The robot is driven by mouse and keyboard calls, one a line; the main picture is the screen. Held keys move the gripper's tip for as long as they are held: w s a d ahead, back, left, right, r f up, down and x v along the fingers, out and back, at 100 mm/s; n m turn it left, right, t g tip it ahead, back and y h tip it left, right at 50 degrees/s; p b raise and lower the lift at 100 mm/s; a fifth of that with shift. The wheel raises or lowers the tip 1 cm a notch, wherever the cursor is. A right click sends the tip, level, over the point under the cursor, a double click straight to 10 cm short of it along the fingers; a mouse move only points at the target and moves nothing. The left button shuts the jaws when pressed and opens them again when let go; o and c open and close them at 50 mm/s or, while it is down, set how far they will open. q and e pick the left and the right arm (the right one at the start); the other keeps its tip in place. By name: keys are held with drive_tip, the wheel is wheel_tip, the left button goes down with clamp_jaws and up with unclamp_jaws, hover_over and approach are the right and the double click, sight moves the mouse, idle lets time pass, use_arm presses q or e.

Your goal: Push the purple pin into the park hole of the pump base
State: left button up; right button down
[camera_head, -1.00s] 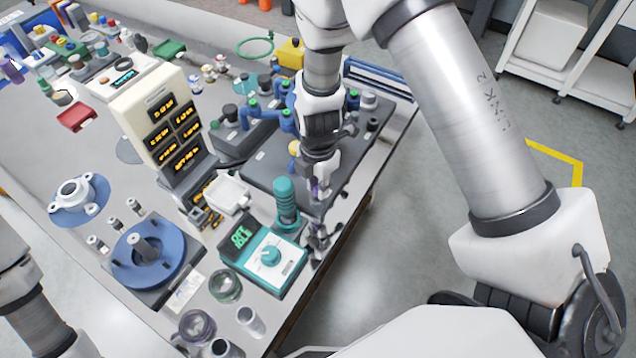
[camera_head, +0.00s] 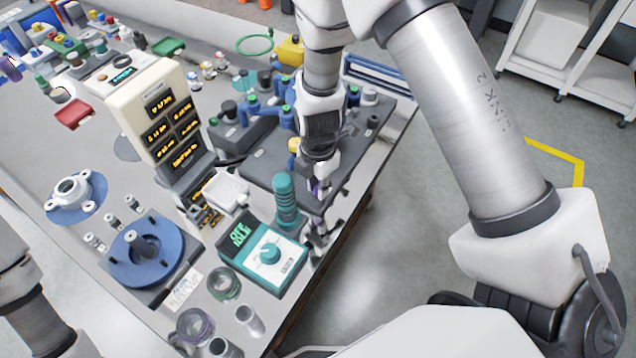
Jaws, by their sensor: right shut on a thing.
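My right gripper (camera_head: 319,190) points down over the right front part of a dark grey base plate (camera_head: 268,180), which I take for the pump base. It is shut on the purple pin (camera_head: 316,187), of which only a small purple patch shows between the fingers. The park hole is hidden under the gripper, and I cannot tell whether the pin is in it. Blue fittings with green tops (camera_head: 282,118) stand on the rear part of the plate. Of my left arm only a link shows at the left edge; its gripper is out of view.
A teal-handled tool (camera_head: 286,198) stands close left of the gripper, behind a teal meter (camera_head: 262,256). A beige display tower (camera_head: 165,120) stands further left. A blue round flange (camera_head: 145,252) and glass rings (camera_head: 223,283) lie at the front. The table's right edge is close.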

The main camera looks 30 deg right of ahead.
drive_tip(key=shift+f+b, duration=0.4)
drive_tip(key=c, duration=1)
unclamp_jaws()
drive_tip(key=shift+o, duration=0.2)
wheel_tip(320, 180, up, 9)
drive_tip(key=p, duration=0.7)
drive_tip(key=shift+r, duration=0.15)
